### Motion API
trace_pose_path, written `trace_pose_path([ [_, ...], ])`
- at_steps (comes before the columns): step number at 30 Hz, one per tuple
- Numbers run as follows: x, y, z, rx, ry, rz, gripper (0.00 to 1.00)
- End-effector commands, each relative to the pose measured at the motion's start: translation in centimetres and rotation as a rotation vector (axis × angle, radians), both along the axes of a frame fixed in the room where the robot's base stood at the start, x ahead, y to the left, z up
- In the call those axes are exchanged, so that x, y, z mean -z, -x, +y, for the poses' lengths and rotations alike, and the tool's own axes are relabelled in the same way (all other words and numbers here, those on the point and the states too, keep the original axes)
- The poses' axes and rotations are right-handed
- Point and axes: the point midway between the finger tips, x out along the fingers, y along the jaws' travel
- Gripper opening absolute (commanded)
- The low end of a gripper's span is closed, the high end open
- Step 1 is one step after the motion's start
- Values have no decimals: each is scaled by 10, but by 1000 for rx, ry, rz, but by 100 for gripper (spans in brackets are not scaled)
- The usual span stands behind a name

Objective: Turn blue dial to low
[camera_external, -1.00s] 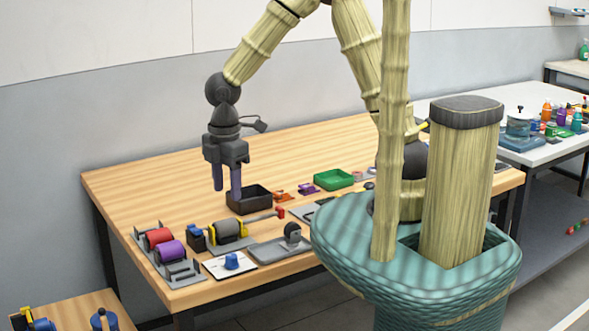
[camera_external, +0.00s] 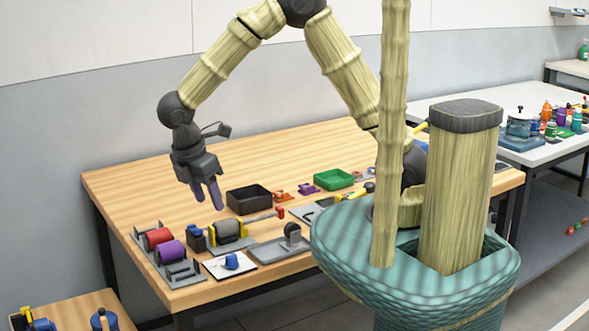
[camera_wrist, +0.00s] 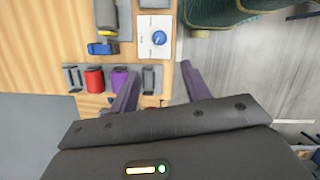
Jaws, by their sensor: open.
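The blue dial (camera_external: 231,261) sits on a white plate (camera_external: 218,270) near the front edge of the wooden table. In the wrist view the dial (camera_wrist: 159,38) is on its white plate (camera_wrist: 146,51), beyond my fingertips. The dial's setting is too small to read. My gripper (camera_external: 208,206) is open and empty, tilted, above the table behind the rollers and up and left of the dial. In the wrist view its two fingers (camera_wrist: 160,76) are spread, with the dial ahead of the gap between them and not touched.
A rack with a red roller (camera_external: 157,238) and a purple roller (camera_external: 170,251) stands left of the dial. A yellow-banded grey cylinder (camera_external: 229,231) is behind it, and a grey tray (camera_external: 279,248) is to its right. A black bin (camera_external: 249,198) stands farther back. The table's back left is clear.

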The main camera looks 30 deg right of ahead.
Motion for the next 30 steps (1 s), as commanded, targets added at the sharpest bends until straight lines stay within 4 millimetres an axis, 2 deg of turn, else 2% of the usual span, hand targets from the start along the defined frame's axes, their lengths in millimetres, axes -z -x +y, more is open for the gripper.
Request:
trace_pose_path([
  [1, 2, 4, 7, -13, 26, -12, 47],
  [6, -1, 8, 17, -24, 82, -42, 47],
  [20, 2, 7, 15, -22, 89, -44, 47],
  [26, 24, 5, 6, -22, 92, -43, 47],
  [30, 46, 3, -3, -23, 91, -42, 47],
])
